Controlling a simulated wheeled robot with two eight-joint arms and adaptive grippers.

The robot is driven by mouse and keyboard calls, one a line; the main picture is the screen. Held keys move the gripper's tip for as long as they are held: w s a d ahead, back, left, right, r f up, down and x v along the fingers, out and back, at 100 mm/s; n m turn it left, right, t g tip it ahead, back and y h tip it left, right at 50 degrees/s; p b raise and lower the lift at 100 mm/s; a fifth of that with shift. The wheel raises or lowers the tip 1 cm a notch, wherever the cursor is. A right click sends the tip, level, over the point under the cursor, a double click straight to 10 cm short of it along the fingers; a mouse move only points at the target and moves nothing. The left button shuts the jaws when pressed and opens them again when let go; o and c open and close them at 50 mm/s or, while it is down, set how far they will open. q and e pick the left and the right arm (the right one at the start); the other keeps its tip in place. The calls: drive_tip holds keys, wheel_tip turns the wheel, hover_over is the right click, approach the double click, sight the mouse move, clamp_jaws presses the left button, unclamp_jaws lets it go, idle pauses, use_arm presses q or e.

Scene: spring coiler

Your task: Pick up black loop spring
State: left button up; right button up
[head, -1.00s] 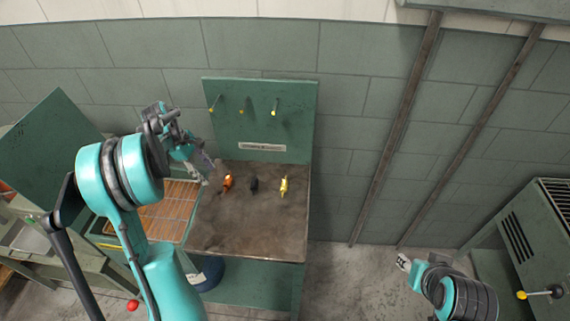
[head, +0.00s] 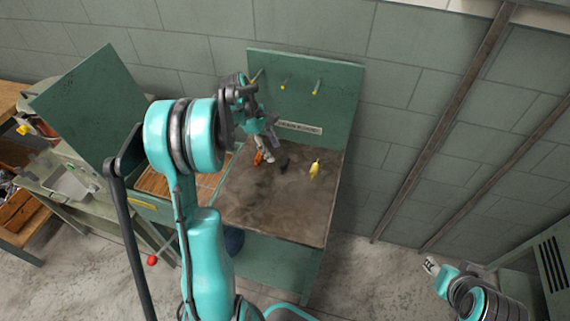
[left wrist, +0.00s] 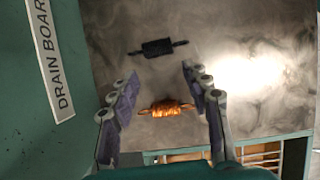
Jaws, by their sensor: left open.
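The black loop spring (head: 283,164) lies on the brown worktop, between an orange spring (head: 259,157) and a yellow spring (head: 315,169). In the left wrist view the black spring (left wrist: 158,48) lies crosswise beyond my fingertips. My left gripper (left wrist: 160,74) is open and empty. The orange spring (left wrist: 166,109) shows between its fingers, on the surface beneath. In the head view my left gripper (head: 267,145) hangs over the back left of the worktop, close to the orange spring, and partly covers it. My right gripper (head: 431,265) is far off at the lower right, too small to judge.
The worktop (head: 275,215) has a green back panel (head: 345,95) with several pegs and a label (left wrist: 58,90). A slatted tray (head: 155,183) adjoins it on the left. The front of the worktop is clear. A green cabinet (head: 545,265) stands at the right.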

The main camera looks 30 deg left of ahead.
sight(279, 165)
use_arm(q)
drive_tip(key=x, duration=0.1)
drive_tip(key=b+x, duration=0.1)
drive_tip(key=x, duration=0.3)
drive_tip(key=shift+w+d+f+b, duration=0.1)
drive_tip(key=shift+d+b, duration=0.25)
drive_tip(key=shift+b, duration=0.05)
drive_tip(key=shift+c, duration=0.6)
clamp_jaws()
drive_tip(key=shift+r, duration=0.2)
